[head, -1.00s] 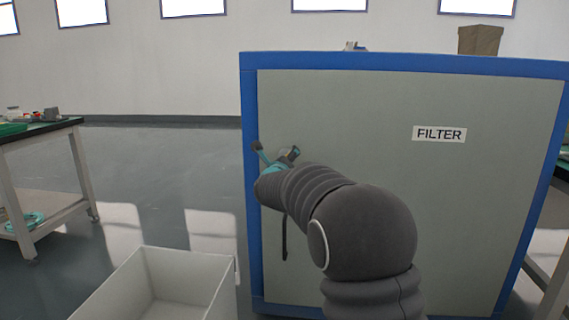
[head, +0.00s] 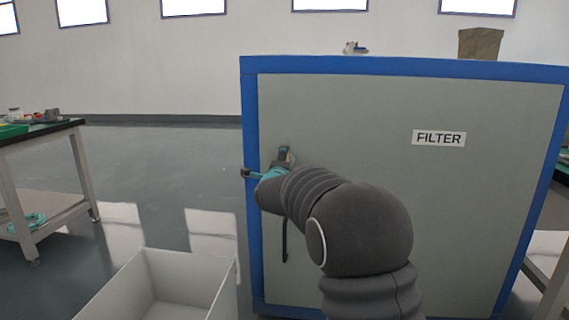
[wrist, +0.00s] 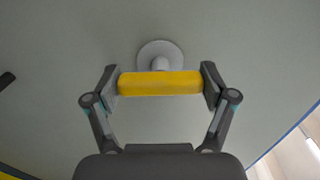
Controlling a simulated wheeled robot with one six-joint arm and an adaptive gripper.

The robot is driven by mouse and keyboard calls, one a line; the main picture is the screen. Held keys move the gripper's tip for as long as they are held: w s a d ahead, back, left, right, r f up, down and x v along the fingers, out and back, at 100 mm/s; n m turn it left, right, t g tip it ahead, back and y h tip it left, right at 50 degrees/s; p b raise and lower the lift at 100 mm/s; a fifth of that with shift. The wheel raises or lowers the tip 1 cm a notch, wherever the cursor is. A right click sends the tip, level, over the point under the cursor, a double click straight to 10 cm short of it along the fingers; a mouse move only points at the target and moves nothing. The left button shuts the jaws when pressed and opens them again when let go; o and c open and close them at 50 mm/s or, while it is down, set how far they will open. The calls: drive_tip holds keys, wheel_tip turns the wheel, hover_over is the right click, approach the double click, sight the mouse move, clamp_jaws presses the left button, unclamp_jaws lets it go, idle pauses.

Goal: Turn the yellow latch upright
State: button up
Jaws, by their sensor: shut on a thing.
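The yellow latch (wrist: 160,84) is a short bar on a round grey mount (wrist: 161,54) fixed to the grey panel of the FILTER cabinet (head: 400,215). In the wrist view it lies level between my fingertips, one against each end. My gripper (wrist: 160,80) is shut on it. In the head view my gripper (head: 265,164) is at the panel's upper left, its fingers slanted, one near the blue frame. There the latch is hidden behind my gripper and arm, so I cannot tell its angle to the floor.
A dark upright handle (head: 285,242) is on the panel below my gripper. The cabinet's blue frame (head: 249,120) runs close on the left. An open white bin (head: 130,270) stands on the floor, lower left. A workbench (head: 40,131) is at far left, with clear floor between.

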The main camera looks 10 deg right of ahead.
drive_tip(key=shift+n, duration=0.4)
drive_tip(key=o, duration=1)
drive_tip(key=v, duration=1.2)
